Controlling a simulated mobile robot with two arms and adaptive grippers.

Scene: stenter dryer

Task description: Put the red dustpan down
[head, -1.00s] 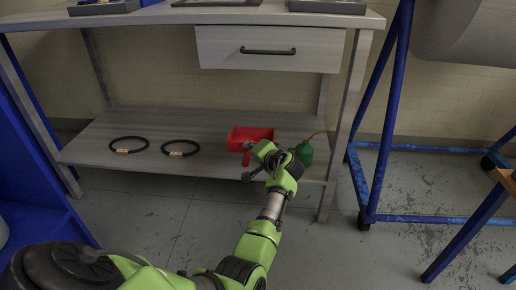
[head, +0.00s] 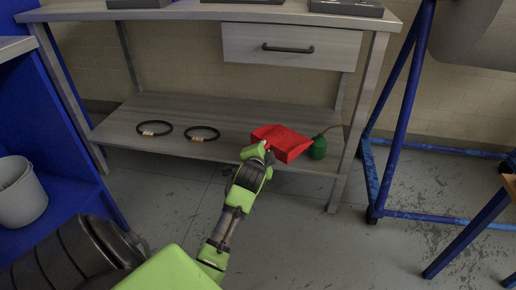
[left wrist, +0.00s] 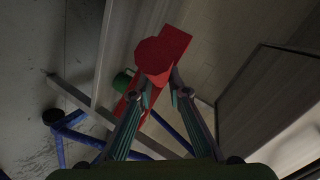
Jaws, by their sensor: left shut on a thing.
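The red dustpan (head: 284,142) is at the right front part of the bench's lower shelf (head: 225,118) in the head view. My left gripper (head: 262,150) is at its near left side, shut on it. In the left wrist view the dustpan (left wrist: 165,52) shows between and beyond the fingertips of my left gripper (left wrist: 161,82). I cannot tell whether the dustpan touches the shelf or hangs just above it. My right gripper is not in view.
A green oil can (head: 318,148) stands just right of the dustpan. Two black rings (head: 202,134) lie on the shelf to the left. A drawer (head: 290,47) hangs above. A blue frame (head: 392,130) stands right, and a grey bucket (head: 20,192) left.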

